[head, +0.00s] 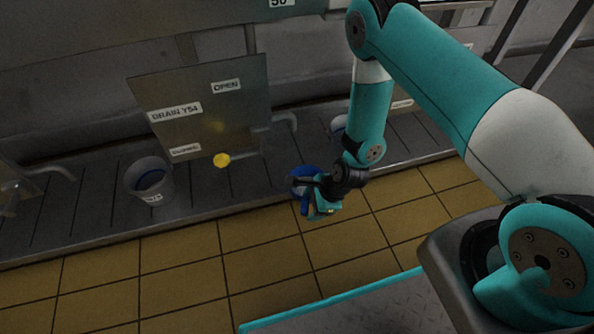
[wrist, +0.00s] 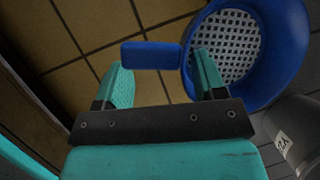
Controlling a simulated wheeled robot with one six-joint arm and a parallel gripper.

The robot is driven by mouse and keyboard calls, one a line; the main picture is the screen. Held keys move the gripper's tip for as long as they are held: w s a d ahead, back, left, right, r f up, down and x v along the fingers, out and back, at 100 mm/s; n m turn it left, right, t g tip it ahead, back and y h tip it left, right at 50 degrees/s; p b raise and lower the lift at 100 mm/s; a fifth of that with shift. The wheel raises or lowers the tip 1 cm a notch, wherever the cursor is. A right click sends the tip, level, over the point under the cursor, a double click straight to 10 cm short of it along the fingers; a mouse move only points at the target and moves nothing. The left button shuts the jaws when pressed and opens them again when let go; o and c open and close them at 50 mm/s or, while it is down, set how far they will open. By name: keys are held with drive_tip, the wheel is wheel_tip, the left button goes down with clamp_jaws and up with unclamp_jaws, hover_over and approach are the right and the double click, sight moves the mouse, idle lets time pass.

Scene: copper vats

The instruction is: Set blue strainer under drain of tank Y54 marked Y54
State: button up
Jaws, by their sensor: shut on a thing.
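My gripper (head: 318,207) is shut on the blue tab-like handle (wrist: 150,55) of the blue strainer (head: 303,180). In the wrist view the strainer (wrist: 273,45) is a round blue rim with a white mesh, to the right of my jaws. It is held near the front edge of the grey drain channel. The plate marked DRAIN Y54 (head: 190,85) is behind and to the left. A bent grey drain pipe (head: 289,118) sticks out at its right side, with the strainer nearer to me and apart from it. A yellow knob (head: 221,160) is at the plate's lower edge, near the CLOSED label.
A grey bucket (head: 150,186) with blue inside and an unclear label stands in the channel at left. Another container (head: 339,124) is partly hidden behind my arm. A labelled grey bucket (wrist: 295,130) shows in the wrist view. Another pipe (head: 55,170) is at far left. Yellow tiles front the channel.

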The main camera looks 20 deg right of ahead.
sight(298, 173)
drive_tip(key=w+b, duration=0.5)
drive_tip(key=w, duration=0.8)
drive_tip(key=shift+w+f+b, duration=0.1)
drive_tip(key=shift+w+b, duration=0.05)
drive_tip(key=shift+b, duration=0.15)
drive_tip(key=f+b, duration=0.3)
drive_tip(key=shift+w+f+b, duration=0.2)
drive_tip(key=shift+f+b, duration=0.15)
drive_tip(key=shift+b, duration=0.05)
drive_tip(key=shift+r, duration=0.15)
drive_tip(key=o, duration=0.9)
drive_tip(key=shift+o, duration=0.2)
drive_tip(key=p+v, duration=0.7)
drive_tip(key=v, duration=0.3)
drive_tip(key=shift+d+r, duration=0.1)
drive_tip(key=shift+r, duration=0.3)
drive_tip(key=shift+s+d+r+p, duration=0.2)
drive_tip(key=shift+d+r+p, duration=0.15)
drive_tip(key=shift+r, duration=0.15)
